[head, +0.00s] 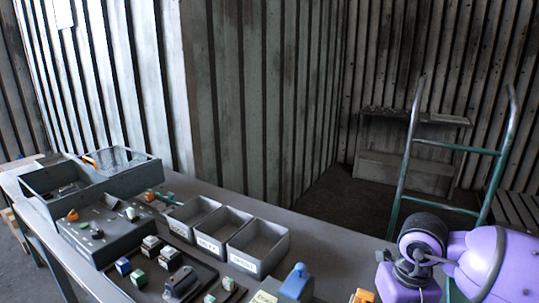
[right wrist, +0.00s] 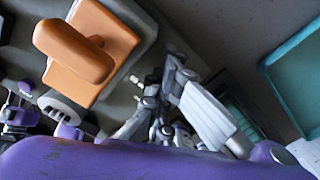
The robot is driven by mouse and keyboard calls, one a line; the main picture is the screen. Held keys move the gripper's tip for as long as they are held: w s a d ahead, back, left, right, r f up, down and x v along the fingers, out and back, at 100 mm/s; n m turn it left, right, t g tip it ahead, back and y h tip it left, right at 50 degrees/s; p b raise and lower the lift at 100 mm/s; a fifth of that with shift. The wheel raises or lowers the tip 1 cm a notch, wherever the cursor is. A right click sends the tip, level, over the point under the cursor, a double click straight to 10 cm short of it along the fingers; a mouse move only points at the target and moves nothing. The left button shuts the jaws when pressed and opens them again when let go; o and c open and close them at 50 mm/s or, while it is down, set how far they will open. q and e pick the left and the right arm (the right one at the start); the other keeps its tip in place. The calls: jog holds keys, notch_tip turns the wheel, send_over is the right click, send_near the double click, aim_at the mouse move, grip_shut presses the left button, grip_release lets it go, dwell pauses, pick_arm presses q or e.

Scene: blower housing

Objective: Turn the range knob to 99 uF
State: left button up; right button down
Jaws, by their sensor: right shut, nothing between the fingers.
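I cannot make out a range knob or its 99 uF mark for certain in either view. In the right wrist view, my right gripper (right wrist: 165,82) has its silver fingers together, with nothing held. A large orange rounded handle (right wrist: 72,50) on an orange square base sits on a grey housing to the left of the fingers, apart from them. A dark device with a greenish face (right wrist: 238,102) lies to the right, partly hidden by a finger. In the head view my purple right arm fills the lower right; its gripper is out of frame. My left gripper is not in view.
In the head view, the grey table (head: 318,238) carries three open bins (head: 262,262), a larger grey tray (head: 52,205) and several small block-like parts. A blue-topped grey device (head: 296,284) stands near my right arm. A teal hand truck (head: 400,180) stands behind the table.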

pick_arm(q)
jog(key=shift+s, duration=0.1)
pick_arm(e)
jog(key=shift+s+f, duration=0.4)
jog(key=shift+f, duration=0.25)
jog(key=shift+d, duration=0.5)
pick_arm(q)
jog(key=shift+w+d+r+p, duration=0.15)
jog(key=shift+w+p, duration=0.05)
jog(key=shift+p, duration=0.15)
pick_arm(e)
jog(key=shift+d, duration=0.45)
jog(key=shift+r, duration=0.1)
jog(key=shift+w+d, duration=0.1)
jog(key=shift+w, duration=0.05)
jog(key=shift+w+d+r, duration=0.2)
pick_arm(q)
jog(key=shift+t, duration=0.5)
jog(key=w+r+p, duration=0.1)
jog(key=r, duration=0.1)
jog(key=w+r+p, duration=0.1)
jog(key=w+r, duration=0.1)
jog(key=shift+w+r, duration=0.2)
pick_arm(e)
notch_tip(320, 180, up, 6)
jog(key=shift+w, duration=0.2)
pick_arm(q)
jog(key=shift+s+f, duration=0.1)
